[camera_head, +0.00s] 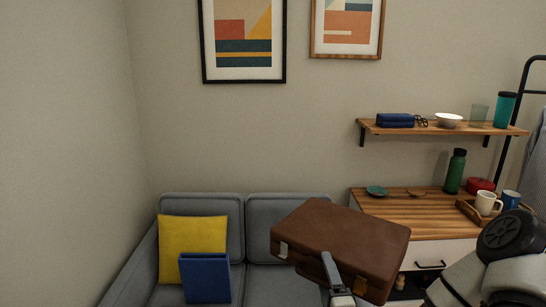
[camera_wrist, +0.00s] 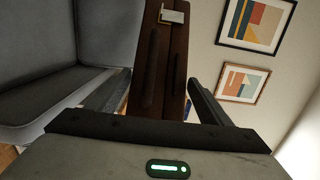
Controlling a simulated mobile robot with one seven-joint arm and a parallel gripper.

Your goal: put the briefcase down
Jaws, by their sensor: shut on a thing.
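The brown briefcase (camera_head: 345,236) is in the air in front of the grey sofa and the wooden-topped cabinet, with its broad side tilted up toward the head camera. My gripper (camera_head: 331,272) is shut on the briefcase at its near edge. In the wrist view, the briefcase (camera_wrist: 172,75) stands between the two fingers of my gripper (camera_wrist: 152,95), with its dark handle and a metal latch showing. The exact contact of the fingers is partly hidden. The underside of the briefcase cannot be seen.
The grey sofa (camera_head: 262,283) holds a yellow cushion (camera_head: 190,243) and a blue book-like object (camera_head: 205,278) at its left. The cabinet (camera_head: 400,213) at right carries a green bottle (camera_head: 455,172), mugs and a tray. A wall shelf (camera_head: 440,128) hangs above it.

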